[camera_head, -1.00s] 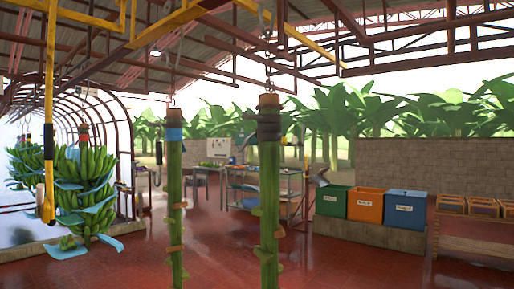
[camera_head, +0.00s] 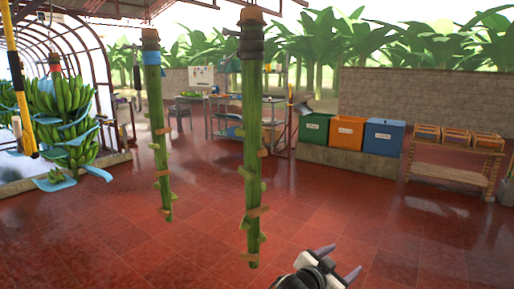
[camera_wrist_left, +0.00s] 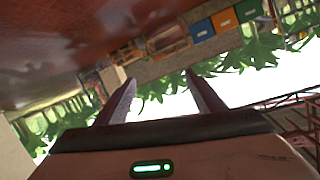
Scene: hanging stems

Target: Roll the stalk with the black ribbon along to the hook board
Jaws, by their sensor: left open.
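The stalk with the black ribbon (camera_head: 251,150) hangs upright in the middle of the head view, a dark band wrapped near its brown top. A second stalk with a blue ribbon (camera_head: 155,120) hangs to its left. My left gripper (camera_head: 337,262) is low in the head view, right of the black-ribbon stalk's lower end and apart from it. In the left wrist view its two fingers (camera_wrist_left: 160,92) are spread with nothing between them. A pale board (camera_head: 201,76) stands far back; I cannot tell whether it is the hook board. My right gripper is not in view.
Green, orange and blue bins (camera_head: 347,132) stand on a low wall at the right. A wooden rack with crates (camera_head: 452,172) is beyond them. Banana bunches (camera_head: 62,110) hang at the left near a yellow-black pole (camera_head: 18,85). The red tiled floor (camera_head: 190,240) is broadly clear.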

